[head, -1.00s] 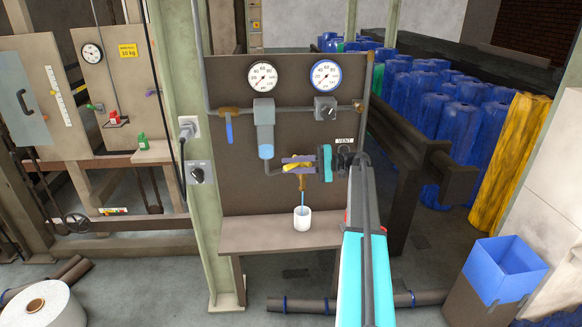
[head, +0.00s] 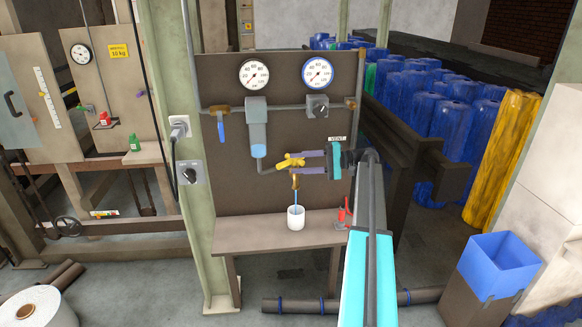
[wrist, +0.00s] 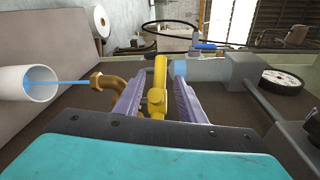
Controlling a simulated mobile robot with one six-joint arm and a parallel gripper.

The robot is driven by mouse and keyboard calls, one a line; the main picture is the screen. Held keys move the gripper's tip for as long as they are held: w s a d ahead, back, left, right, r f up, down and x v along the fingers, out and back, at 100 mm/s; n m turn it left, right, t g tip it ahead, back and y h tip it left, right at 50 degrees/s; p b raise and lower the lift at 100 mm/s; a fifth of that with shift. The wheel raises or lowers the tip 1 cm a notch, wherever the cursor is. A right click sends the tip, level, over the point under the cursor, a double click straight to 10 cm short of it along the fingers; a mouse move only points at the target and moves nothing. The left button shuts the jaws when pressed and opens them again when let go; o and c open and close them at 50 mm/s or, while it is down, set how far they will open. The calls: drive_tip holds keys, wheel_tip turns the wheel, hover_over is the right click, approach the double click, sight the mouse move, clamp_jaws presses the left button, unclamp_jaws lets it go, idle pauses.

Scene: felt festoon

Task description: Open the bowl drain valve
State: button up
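The yellow bowl drain valve handle (head: 288,163) sits below the clear filter bowl (head: 258,138) on the brown panel. A blue stream (head: 297,198) runs from the brass spout below it into a white cup (head: 296,217) on the shelf. My gripper (head: 303,162) is just right of the handle, its purple fingers apart, one above the other. In the wrist view the yellow handle (wrist: 158,85) stands between the two open fingers, with gaps visible, especially on the right. The brass spout (wrist: 108,80) and white cup (wrist: 28,83) are at left.
Two gauges (head: 253,74) and a blue-handled valve (head: 221,130) are on the panel. A small red object (head: 344,212) stands on the shelf near my arm. A green post (head: 190,220) stands left, and a blue bin (head: 502,262) at right.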

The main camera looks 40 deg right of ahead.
drive_tip(key=shift+v, duration=1)
